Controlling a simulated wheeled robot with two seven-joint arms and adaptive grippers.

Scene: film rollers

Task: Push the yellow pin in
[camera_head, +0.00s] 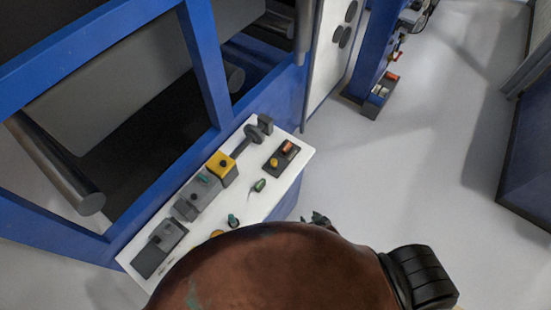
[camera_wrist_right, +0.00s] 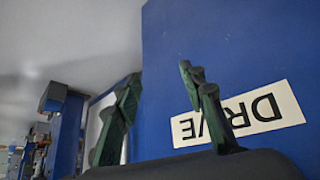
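A white control panel (camera_head: 284,188) on the blue machine carries several controls. A yellow block with a dark knob (camera_head: 222,167) sits near its middle. A small yellow-orange knob (camera_head: 274,162) is on a dark plate at the upper right, and another yellow-orange part (camera_head: 217,233) is partly hidden by my right arm. I cannot tell which of these is the yellow pin. My right gripper (camera_head: 318,220) is just off the panel's right side, mostly hidden behind my arm. In the right wrist view its two dark green fingers (camera_wrist_right: 162,110) are apart with nothing between them.
Blue machine frame (camera_head: 205,65) and rollers stand at the left. The wrist view faces a blue wall with an upside-down DRIVE label (camera_wrist_right: 270,112). Grey floor (camera_head: 430,150) to the right of the panel is clear. A blue post (camera_head: 374,60) stands behind.

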